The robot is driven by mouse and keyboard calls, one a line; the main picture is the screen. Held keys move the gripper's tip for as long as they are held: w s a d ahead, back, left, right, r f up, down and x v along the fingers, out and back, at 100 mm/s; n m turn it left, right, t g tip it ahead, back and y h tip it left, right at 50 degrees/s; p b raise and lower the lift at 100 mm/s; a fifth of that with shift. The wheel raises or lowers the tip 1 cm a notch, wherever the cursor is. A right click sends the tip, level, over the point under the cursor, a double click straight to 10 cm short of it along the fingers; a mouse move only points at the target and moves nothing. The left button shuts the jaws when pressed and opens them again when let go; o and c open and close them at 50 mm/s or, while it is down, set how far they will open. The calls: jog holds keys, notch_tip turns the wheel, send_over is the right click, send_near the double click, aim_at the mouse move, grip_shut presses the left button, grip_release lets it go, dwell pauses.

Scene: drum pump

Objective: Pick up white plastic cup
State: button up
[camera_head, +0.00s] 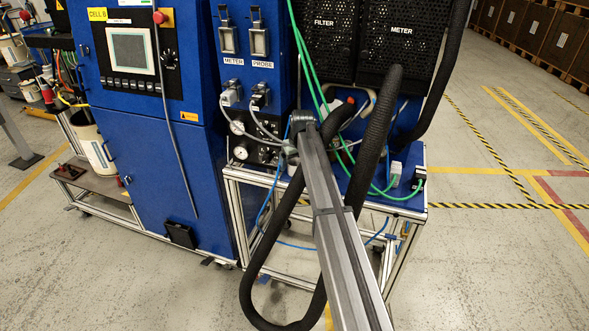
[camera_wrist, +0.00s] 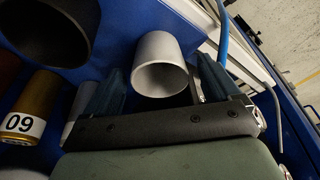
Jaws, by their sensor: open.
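The white plastic cup (camera_wrist: 158,46) is in the upper middle of the wrist view, its open mouth towards the camera. My gripper (camera_wrist: 161,68) is open, with one dark blue finger to the left of the cup and one to the right. The cup appears between the fingertips or just beyond them; I cannot tell the exact depth. No clear contact shows. In the head view my arm reaches to the blue bench, and I cannot make out the cup there.
A blue hose (camera_wrist: 222,32) is close on the right. In the head view a thick black hose (camera_head: 372,140) loops around my arm, and green hoses (camera_head: 308,62) hang nearby.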

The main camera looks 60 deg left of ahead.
jog(key=shift+f, duration=0.25)
jog(key=c, duration=1.1)
jog(key=shift+r, duration=0.2)
jog(key=shift+s+d+r, duration=0.1)
jog(key=shift+s+r, duration=0.05)
jog(key=shift+r, duration=0.15)
notch_tip(320, 180, up, 6)
jog(key=s+d, duration=1.3)
jog(key=d, duration=0.1)
jog(key=shift+s, duration=0.4)
jog(key=shift+a, duration=0.1)
